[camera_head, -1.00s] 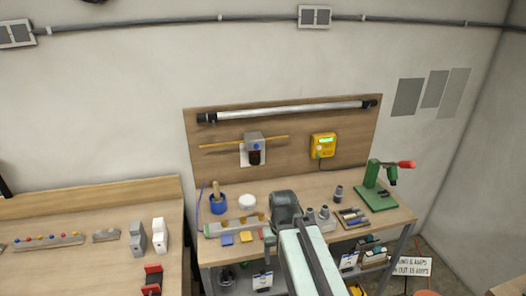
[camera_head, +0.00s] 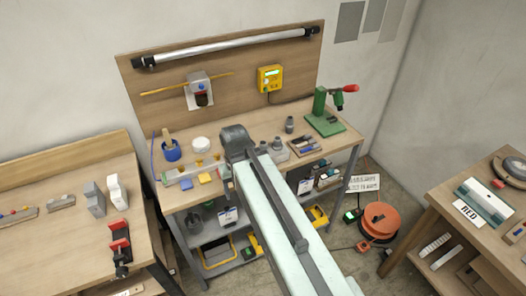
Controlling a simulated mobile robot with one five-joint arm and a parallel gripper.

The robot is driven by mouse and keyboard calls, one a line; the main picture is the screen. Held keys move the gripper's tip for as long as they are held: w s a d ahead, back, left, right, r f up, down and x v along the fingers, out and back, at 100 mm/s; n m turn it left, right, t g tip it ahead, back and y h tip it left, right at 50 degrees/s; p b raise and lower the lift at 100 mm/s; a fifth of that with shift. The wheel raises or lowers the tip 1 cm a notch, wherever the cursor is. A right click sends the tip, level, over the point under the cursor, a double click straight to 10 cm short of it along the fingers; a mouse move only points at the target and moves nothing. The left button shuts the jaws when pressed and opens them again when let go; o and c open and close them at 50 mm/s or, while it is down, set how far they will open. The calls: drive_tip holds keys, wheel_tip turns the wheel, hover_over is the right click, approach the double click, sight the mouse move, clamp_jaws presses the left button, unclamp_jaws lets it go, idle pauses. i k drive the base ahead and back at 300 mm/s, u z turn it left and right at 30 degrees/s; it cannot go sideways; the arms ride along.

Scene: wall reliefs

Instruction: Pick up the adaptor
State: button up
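No part on the benches can be told for certain as the adaptor. Small grey fittings (camera_head: 280,149) stand on the middle workbench, just right of the far end of my arm. A separate dark grey fitting (camera_head: 289,124) stands upright behind them. My arm reaches from the bottom edge up over the front of this bench and ends in a dark rounded joint. My gripper's fingers do not show, so I see nothing held. The arm hides part of the bench top.
The middle workbench (camera_head: 340,139) also carries a green press (camera_head: 323,120), a blue pot (camera_head: 171,151) and a white round tin (camera_head: 200,144). A left bench (camera_head: 62,236) holds a red clamp (camera_head: 119,242). An orange reel (camera_head: 379,221) lies on the floor near a right table (camera_head: 452,197).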

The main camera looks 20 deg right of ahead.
sight(289, 126)
drive_tip(key=u, duration=3.2)
drive_tip(key=k, duration=1.25)
drive_tip(key=z, duration=0.25)
